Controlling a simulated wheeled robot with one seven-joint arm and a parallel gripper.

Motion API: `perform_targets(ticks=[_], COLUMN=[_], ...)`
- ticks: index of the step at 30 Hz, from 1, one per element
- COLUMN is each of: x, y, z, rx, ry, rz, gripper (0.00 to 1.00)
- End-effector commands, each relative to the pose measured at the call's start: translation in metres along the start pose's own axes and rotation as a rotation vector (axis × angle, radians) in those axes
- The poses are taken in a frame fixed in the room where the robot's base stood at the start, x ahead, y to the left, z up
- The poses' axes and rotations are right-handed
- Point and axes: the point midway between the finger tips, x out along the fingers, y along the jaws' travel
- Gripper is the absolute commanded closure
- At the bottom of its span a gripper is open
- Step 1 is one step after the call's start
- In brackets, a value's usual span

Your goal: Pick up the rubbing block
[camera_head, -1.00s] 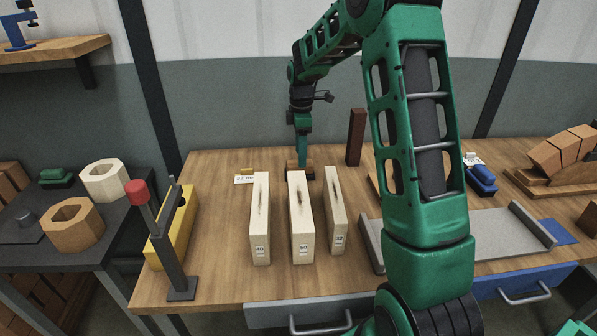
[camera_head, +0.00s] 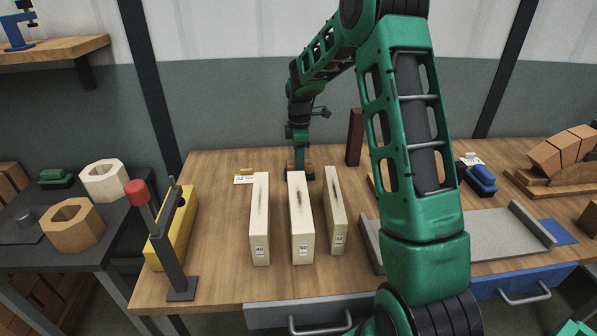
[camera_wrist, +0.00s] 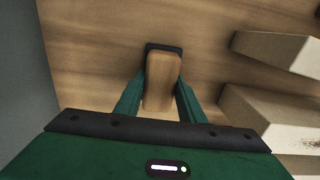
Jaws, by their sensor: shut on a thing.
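The rubbing block is a small wooden block (camera_wrist: 161,82) with a dark edge at its far end, seen from above in the wrist view. My gripper (camera_wrist: 160,92) has a green finger on each side of it and is shut on it. In the head view, my gripper (camera_head: 300,166) is low at the back of the bench, and the brown block (camera_head: 309,172) shows partly between and beside the fingers. It appears at bench level; I cannot tell whether it touches the top.
Three pale upright blocks with labels (camera_head: 301,220) stand just in front of my gripper. A dark brown upright piece (camera_head: 355,137) stands to the right. A white card (camera_head: 244,180) lies to the left, and a yellow block with a lever stand (camera_head: 178,230) is further left.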

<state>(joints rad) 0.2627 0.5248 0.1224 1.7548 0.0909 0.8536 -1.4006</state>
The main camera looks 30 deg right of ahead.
Motion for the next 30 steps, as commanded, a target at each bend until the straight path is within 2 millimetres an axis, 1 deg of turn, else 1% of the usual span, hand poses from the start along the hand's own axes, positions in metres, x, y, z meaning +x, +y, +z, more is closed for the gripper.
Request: perform_targets(ticks=[6, 11, 14, 18, 30], x=[-0.002, -0.011, -0.022, -0.044, -0.082], y=[0.000, 0.001, 0.001, 0.001, -0.039], z=[0.000, 0.000, 0.000, -0.001, -0.055], rx=[0.000, 0.000, 0.000, -0.002, -0.003], ry=[0.000, 0.000, 0.000, 0.001, 0.001], rz=[0.001, 0.003, 0.003, 0.005, 0.003], gripper=[0.95, 0.95, 0.95, 0.95, 0.95])
